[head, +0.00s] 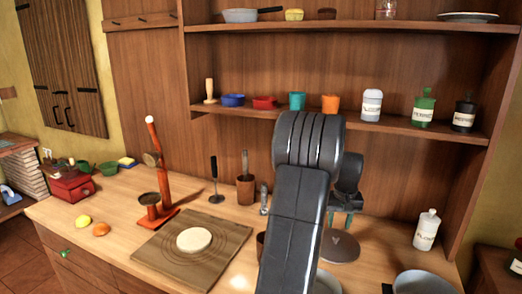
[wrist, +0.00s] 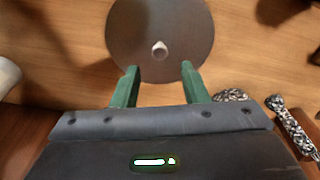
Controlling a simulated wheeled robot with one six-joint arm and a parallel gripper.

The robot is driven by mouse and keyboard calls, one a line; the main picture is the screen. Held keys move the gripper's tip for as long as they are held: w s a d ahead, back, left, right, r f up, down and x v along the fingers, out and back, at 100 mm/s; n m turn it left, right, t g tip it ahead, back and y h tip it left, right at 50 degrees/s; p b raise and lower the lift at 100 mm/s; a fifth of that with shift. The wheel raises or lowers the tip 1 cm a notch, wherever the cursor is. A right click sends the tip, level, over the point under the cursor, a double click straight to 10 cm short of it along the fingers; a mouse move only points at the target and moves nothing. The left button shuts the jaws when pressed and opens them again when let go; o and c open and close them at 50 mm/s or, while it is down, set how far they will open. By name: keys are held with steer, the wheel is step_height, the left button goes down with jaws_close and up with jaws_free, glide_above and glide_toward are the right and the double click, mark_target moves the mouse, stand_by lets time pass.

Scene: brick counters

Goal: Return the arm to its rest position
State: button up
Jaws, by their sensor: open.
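My arm rises through the middle of the head view and bends down toward the counter (head: 125,205). My gripper (head: 342,222) is partly hidden behind it. In the wrist view, my gripper (wrist: 158,74) has its two green fingers apart, with nothing held between them. A round grey disc with a small pale knob (wrist: 160,25) lies just beyond the fingertips; the disc also shows in the head view (head: 340,247). I cannot tell how high the fingers are above it.
A shelf (head: 380,128) with cups and labelled jars is behind my arm. A white bottle (head: 426,230) and a grey bowl (head: 425,283) are at right. A wooden board (head: 175,255) bears a pale round (head: 194,239). A red stand (head: 160,180) is farther left.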

mark_target(336, 237)
steer(key=f, duration=0.7)
steer(key=shift+w, duration=0.35)
steer(key=shift+d+r, duration=0.1)
steer(key=shift+r, duration=1.7)
